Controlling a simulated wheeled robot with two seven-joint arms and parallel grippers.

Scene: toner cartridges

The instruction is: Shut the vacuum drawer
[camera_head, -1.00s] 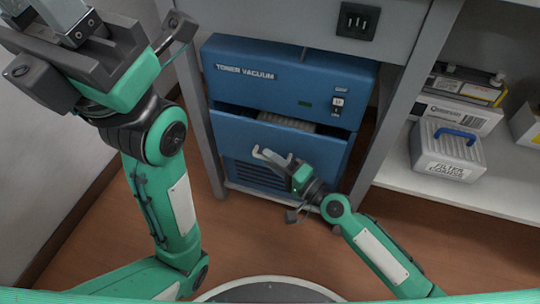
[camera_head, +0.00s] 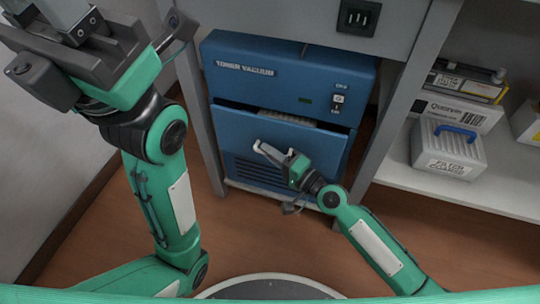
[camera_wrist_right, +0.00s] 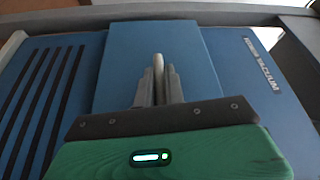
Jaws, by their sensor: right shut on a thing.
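The blue toner vacuum (camera_head: 285,75) stands under the counter. Its drawer (camera_head: 320,142) has a blue front and stands partly out, with a narrow gap along its top edge and a pale ribbed thing (camera_head: 285,118) showing inside. My right gripper (camera_head: 268,150) is at the drawer front, shut on its pale handle (camera_wrist_right: 158,65). The handle shows between the fingers in the right wrist view and is mostly hidden in the head view. My left gripper (camera_head: 72,20) is at the top left, away from the drawer; its fingertips are cut off by the frame edge.
Grey cabinet posts flank the vacuum, one on the left (camera_head: 203,120) and one on the right (camera_head: 400,105). On the right, a white shelf (camera_head: 490,192) holds a filter box (camera_head: 450,155) with a blue handle and other boxes (camera_head: 455,112). The wooden floor (camera_head: 260,220) before the vacuum is clear.

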